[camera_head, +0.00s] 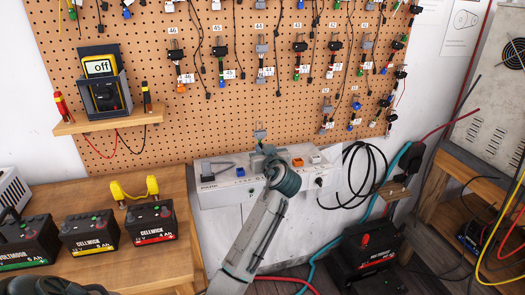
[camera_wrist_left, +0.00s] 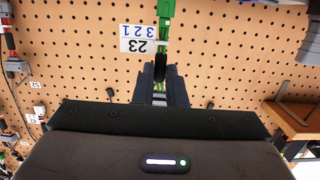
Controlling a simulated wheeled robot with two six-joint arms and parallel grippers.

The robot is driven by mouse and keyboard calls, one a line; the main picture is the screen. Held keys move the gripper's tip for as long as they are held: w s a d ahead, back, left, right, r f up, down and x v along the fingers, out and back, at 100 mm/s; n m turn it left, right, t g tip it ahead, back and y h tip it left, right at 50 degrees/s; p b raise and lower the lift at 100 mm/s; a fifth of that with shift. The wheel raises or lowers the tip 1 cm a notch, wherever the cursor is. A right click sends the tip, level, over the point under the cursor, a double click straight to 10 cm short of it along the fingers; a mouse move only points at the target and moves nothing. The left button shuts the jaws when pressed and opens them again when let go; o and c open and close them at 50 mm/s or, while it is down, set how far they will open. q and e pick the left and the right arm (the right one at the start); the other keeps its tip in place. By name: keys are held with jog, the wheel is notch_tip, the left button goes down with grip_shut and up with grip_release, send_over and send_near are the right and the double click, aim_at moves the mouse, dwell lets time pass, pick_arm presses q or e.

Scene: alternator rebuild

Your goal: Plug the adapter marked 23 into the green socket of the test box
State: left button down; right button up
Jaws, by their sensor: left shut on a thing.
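The adapter marked 23 (camera_wrist_left: 164,15) shows in the left wrist view as a green plug with a black body and a white label that reads upside down. My left gripper (camera_wrist_left: 160,80) is shut on its black part. In the head view my left gripper (camera_head: 270,160) is over the back middle of the white test box (camera_head: 215,196), and the adapter cannot be made out there. I cannot make out the green socket. My right gripper is not in view.
A pegboard (camera_head: 190,125) with several hanging adapters and leads rises behind the box. Batteries (camera_head: 88,233) stand on the wooden bench at left. A black cable (camera_head: 365,170) loops right of the box. A meter (camera_head: 100,85) sits on a shelf at upper left.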

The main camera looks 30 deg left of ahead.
pick_arm(q)
jog(key=shift+f+b, duration=0.7)
jog(key=shift+b, duration=0.1)
dwell(1.1)
jog(key=c, duration=1.4)
grip_release()
jog(key=shift+b+v, duration=1.05)
jog(key=shift+v, duration=4.35)
